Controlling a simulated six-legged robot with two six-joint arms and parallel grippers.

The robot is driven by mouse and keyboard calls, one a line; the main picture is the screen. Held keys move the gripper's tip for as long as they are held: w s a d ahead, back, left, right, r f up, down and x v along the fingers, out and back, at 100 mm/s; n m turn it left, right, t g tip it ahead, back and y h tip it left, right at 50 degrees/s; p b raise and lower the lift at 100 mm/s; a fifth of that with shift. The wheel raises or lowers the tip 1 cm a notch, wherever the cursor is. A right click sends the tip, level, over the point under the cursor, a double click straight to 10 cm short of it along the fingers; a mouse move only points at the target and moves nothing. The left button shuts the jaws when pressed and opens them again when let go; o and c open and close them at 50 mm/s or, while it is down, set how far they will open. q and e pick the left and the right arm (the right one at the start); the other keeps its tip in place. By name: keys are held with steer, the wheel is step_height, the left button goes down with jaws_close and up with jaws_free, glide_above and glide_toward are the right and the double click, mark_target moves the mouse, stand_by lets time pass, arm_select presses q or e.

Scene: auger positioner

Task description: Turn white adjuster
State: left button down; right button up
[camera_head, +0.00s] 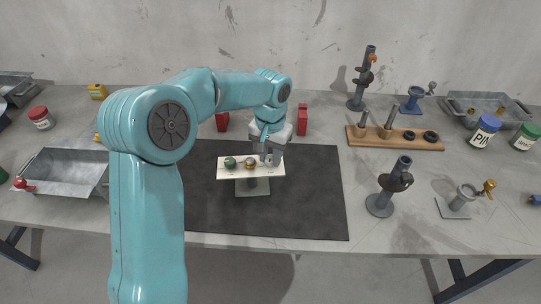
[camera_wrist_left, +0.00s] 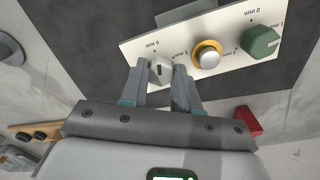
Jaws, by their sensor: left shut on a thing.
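The adjuster panel (camera_head: 240,174) is a cream plate on a grey stand on the dark mat. It carries a green knob (camera_head: 230,162), a yellow-ringed knob (camera_head: 250,163) and, at the right, the white adjuster, mostly hidden by my gripper. In the left wrist view the white adjuster (camera_wrist_left: 160,68) shows between the fingers, with a dark mark on its face. My left gripper (camera_head: 268,157) is shut on it; it also shows in the wrist view (camera_wrist_left: 158,78). The green knob (camera_wrist_left: 260,41) and yellow knob (camera_wrist_left: 207,55) stand apart from the fingers. My right gripper is not in view.
Red blocks (camera_head: 302,120) stand behind the panel. A wooden rack (camera_head: 395,139), a dark column stand (camera_head: 381,203) and a small grey stand (camera_head: 457,203) with an orange knob are at the right. A metal tray (camera_head: 66,170) is at the left. The dark mat (camera_head: 310,205) is clear around the panel.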

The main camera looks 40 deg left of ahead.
mark_target(270, 158)
arm_select(q)
steer(key=shift+n, duration=1.3)
steer(key=c, duration=0.8)
jaws_free()
step_height(270, 158, up, 16)
steer(key=shift+r+p, duration=0.2)
steer(key=shift+p, duration=0.25)
steer(key=shift+r, duration=0.1)
